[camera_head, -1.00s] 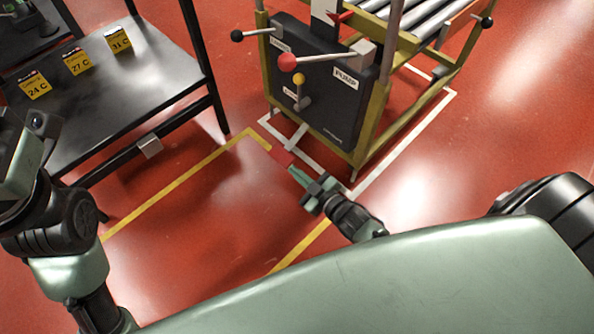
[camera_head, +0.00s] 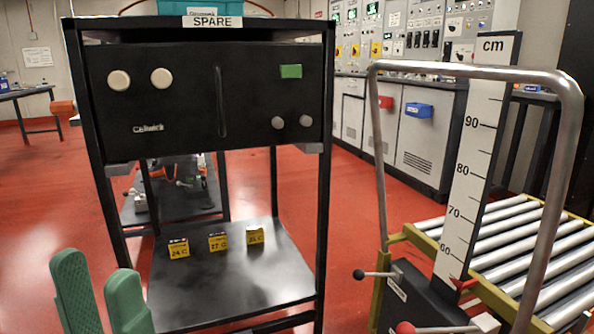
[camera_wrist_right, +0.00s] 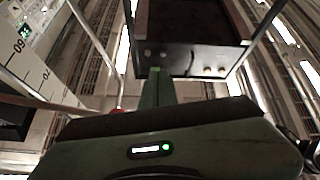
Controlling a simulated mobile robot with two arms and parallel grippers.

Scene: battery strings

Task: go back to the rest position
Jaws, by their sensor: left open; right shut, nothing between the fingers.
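My left gripper (camera_head: 97,285) shows at the lower left of the head view. Its two green fingers point up and stand apart, with nothing between them. My right gripper (camera_wrist_right: 157,82) shows in the right wrist view, its green fingers together with nothing held. The right gripper is outside the head view. Neither gripper is seen touching anything.
A black rack labelled SPARE (camera_head: 212,22) stands ahead, its panel (camera_head: 205,105) above a shelf (camera_head: 215,285) with several yellow tags. At right is a roller cart (camera_head: 575,100) with a cm scale (camera_head: 470,170). Red floor (camera_head: 350,225) lies between them.

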